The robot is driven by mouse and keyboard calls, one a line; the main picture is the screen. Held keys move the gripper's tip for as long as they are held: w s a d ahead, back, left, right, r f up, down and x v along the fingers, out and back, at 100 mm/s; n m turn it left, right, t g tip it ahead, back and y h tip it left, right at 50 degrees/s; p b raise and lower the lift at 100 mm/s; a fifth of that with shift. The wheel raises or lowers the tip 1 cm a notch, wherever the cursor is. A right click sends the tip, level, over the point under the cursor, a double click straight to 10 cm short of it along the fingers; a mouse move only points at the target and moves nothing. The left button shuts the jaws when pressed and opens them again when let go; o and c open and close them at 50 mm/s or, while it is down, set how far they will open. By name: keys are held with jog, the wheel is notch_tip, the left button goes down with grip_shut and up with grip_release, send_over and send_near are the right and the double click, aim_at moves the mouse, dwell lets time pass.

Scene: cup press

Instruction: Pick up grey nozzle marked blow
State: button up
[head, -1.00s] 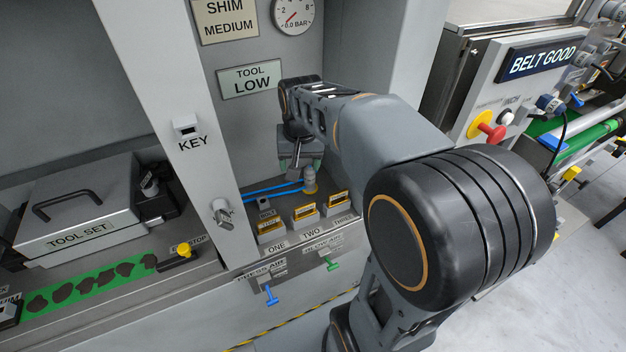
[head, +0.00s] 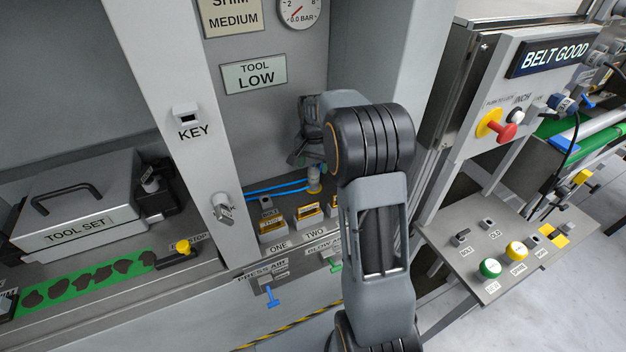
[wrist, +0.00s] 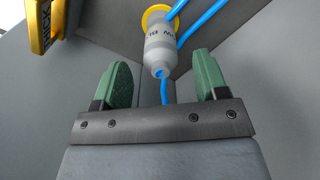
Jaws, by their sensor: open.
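The grey nozzle (wrist: 158,50) with dark lettering, partly readable as "BL" and "OW", is at the top middle of the wrist view. My gripper's green fingers are open, one on each side of the nozzle's line, with gaps on both sides. I cannot tell whether the tip is between them in depth. In the head view the nozzle (head: 314,177) stands on the shelf just below my gripper (head: 306,160), partly hidden.
Blue hoses (head: 275,188) run left from the nozzle's foot. Several yellow-marked blocks (head: 272,225) stand in front of it, labelled ONE and TWO. A grey panel with a TOOL LOW sign (head: 255,75) rises behind. A grey post (head: 180,120) stands at the left.

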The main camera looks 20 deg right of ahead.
aim_at(314, 176)
jog(key=shift+d+f, duration=0.1)
jog(key=shift+f, duration=2.85)
jog(key=shift+c, duration=0.3)
jog(key=shift+w, duration=0.1)
jog(key=c, duration=1)
jog(key=shift+r, duration=0.1)
